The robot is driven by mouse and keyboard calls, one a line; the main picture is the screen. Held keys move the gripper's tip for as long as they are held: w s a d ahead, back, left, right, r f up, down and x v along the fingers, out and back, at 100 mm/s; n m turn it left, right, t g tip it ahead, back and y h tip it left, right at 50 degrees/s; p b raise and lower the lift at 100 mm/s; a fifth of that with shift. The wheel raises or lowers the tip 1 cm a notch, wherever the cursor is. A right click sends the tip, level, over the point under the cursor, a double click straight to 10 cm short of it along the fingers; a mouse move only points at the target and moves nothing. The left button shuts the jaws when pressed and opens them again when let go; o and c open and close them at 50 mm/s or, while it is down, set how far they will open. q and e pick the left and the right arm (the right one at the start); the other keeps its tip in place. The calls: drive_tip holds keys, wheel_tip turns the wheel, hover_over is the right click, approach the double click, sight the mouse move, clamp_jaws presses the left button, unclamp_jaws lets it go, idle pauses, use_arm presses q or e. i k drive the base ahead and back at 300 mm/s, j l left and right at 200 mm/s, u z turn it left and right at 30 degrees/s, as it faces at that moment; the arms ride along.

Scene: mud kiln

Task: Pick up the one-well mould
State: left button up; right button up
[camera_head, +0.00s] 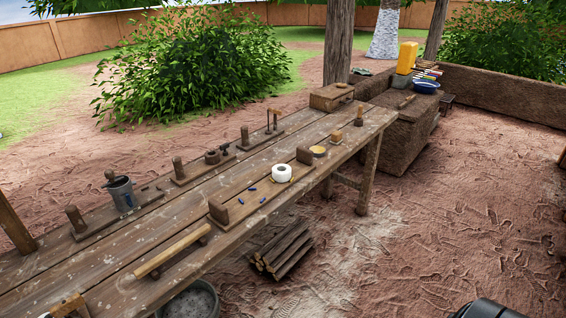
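A long plank table (190,215) runs from the lower left toward the back right and holds several small wooden pieces. No piece can be told for sure as the one-well mould. A wooden box (331,96) sits at the table's far end. Neither of my grippers shows in the head view.
A white roll (282,173), a grey cup (121,193), a wooden rod (172,252) and several peg stands lie on the table. A bucket (190,303) and stacked sticks (283,249) are on the ground. The dirt ground (440,220) at right is mostly clear.

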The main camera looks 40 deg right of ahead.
sight(281, 172)
drive_tip(key=z, duration=1.15)
drive_tip(key=i+l+u, duration=0.1)
drive_tip(key=i+l, duration=0.2)
